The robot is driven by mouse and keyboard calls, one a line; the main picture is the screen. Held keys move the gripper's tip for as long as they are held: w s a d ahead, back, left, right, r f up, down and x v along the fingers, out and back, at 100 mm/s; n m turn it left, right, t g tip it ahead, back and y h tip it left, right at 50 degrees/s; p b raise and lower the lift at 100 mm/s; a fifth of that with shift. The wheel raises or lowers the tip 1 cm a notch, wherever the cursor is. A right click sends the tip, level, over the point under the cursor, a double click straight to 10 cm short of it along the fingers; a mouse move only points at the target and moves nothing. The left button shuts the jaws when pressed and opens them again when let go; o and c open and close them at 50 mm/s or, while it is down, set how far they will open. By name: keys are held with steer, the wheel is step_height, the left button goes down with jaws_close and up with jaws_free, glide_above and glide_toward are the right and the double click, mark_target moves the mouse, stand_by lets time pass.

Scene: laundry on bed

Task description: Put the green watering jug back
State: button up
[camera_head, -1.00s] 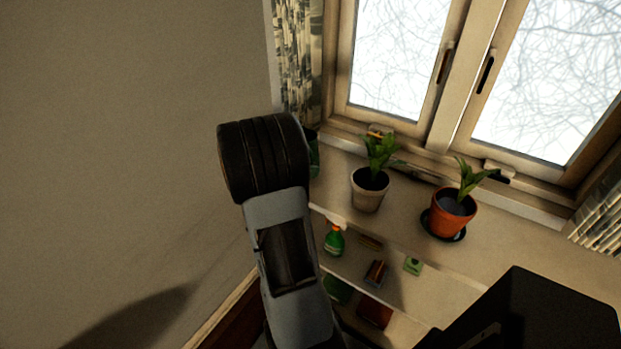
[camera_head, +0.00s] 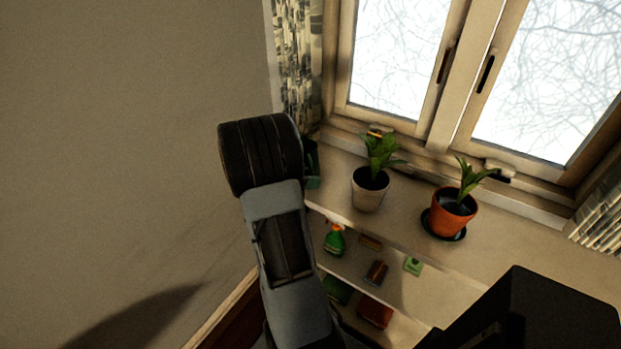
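A dark green thing, probably the watering jug (camera_head: 313,181), shows as a narrow strip at the left end of the windowsill, just right of my arm. My arm hides most of it, and I cannot tell if it rests on the sill or is held. My gripper is hidden behind my own arm, so its fingers and any hold do not show.
A white pot (camera_head: 368,191) and an orange pot (camera_head: 450,215) with plants stand on the sill (camera_head: 405,217). Shelves below hold a green spray bottle (camera_head: 334,240) and small boxes (camera_head: 375,272). A patterned curtain (camera_head: 298,60) hangs behind my arm; a wall lies left.

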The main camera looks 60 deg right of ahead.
steer(key=shift+o, duration=0.2)
steer(key=shift+r, duration=0.1)
steer(key=shift+r, duration=0.2)
steer(key=v, duration=1.2)
steer(key=s+a+m+t+y, duration=0.2)
steer(key=a+m+t+y, duration=0.3)
steer(key=a, duration=0.9)
steer(key=s+a+m+t+y, duration=0.2)
steer(key=a+m+t+y, duration=0.4)
steer(key=a, duration=0.8)
steer(key=shift+s+a+m, duration=0.15)
steer(key=shift+s+m, duration=0.25)
step_height(320, 180, up, 5)
steer(key=p, duration=0.4)
steer(key=shift+f, duration=0.2)
